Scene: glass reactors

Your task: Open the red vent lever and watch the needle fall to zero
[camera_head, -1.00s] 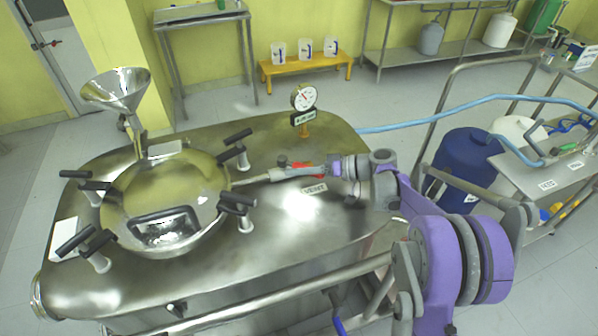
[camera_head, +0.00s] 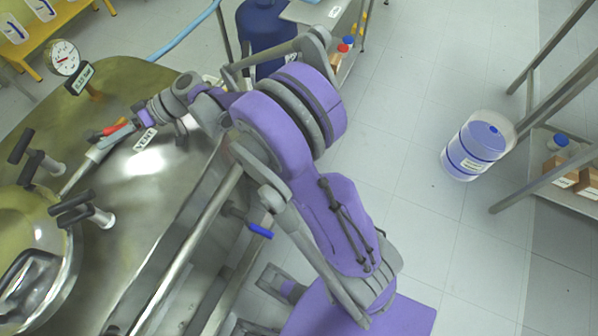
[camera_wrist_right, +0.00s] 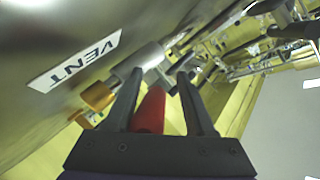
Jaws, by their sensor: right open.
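The red vent lever (camera_head: 114,128) sits on a thin metal vent pipe (camera_head: 90,160) on top of the steel vessel. My right gripper (camera_head: 125,124) is at the lever. In the wrist view the red lever (camera_wrist_right: 151,110) lies between the two dark fingers of the open right gripper (camera_wrist_right: 159,75), nearer the left finger. I cannot tell whether that finger touches it. The VENT label (camera_head: 146,141) is beside it. The pressure gauge (camera_head: 65,57) stands upright behind; its needle is too small to read surely. My left gripper is not in view.
The vessel's round lid (camera_head: 30,235) with black-handled clamps (camera_head: 75,210) lies left of the lever. A blue drum (camera_head: 268,30) and a hose (camera_head: 190,35) are behind. A clear-walled blue container (camera_head: 478,146) stands on open floor at right.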

